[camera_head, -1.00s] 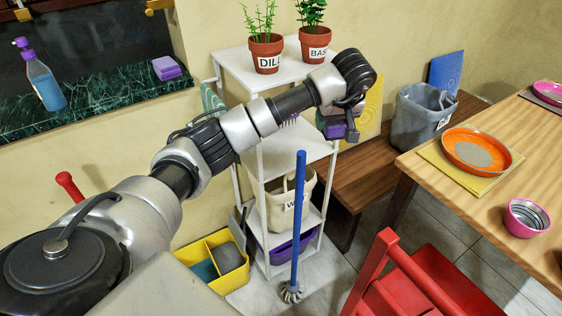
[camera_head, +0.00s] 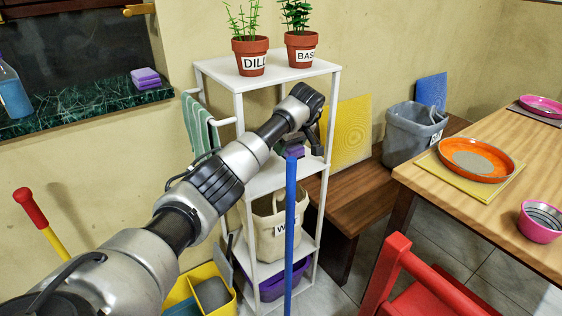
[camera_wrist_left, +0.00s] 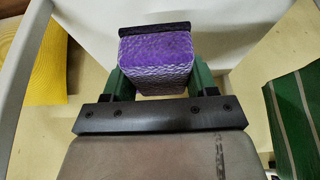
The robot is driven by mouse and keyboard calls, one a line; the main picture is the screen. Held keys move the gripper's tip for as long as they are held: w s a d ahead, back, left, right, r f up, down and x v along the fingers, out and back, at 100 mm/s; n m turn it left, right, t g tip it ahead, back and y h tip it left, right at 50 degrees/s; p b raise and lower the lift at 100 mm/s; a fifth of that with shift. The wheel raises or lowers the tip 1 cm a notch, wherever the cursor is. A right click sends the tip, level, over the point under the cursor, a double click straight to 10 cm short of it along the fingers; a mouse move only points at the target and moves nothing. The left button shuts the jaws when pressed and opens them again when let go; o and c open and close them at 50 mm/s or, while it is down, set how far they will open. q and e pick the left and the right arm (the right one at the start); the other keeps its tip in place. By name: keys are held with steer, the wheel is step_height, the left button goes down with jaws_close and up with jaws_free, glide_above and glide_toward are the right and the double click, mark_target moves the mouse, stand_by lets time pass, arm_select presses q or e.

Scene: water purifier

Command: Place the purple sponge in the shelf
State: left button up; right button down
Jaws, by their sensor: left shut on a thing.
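A purple sponge (camera_wrist_left: 158,62) is clamped between the green fingers of my left gripper (camera_wrist_left: 152,82) in the left wrist view. In the head view, a bit of the sponge (camera_head: 295,150) shows at the end of the left arm, with the gripper (camera_head: 291,146) partly hidden by its wrist and a blue mop handle. The white shelf (camera_head: 290,80) stands in the middle. My left gripper appears between its top board and middle board (camera_head: 262,183), near the right front post. Whether the sponge touches the board cannot be told. My right gripper is out of view.
Potted dill (camera_head: 250,58) and basil (camera_head: 301,50) stand on the top board. A labelled bag (camera_head: 268,222) and purple tub (camera_head: 270,288) fill lower levels. The blue mop handle (camera_head: 290,220) stands in front. A green striped towel (camera_head: 200,125) hangs left. Purple sponges (camera_head: 146,78) lie on the counter.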

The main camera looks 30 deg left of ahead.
mark_target(280, 164)
arm_select(q)
steer(key=a+f, duration=0.1)
steer(key=a, duration=0.1)
steer(key=shift+w+a+f, duration=0.3)
steer(key=shift+f, duration=0.1)
steer(key=shift+f+b, duration=0.75)
steer(key=shift+f, duration=1.25)
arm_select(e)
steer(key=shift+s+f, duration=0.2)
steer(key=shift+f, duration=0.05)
arm_select(q)
steer(key=o, duration=0.9)
steer(key=shift+f, duration=0.1)
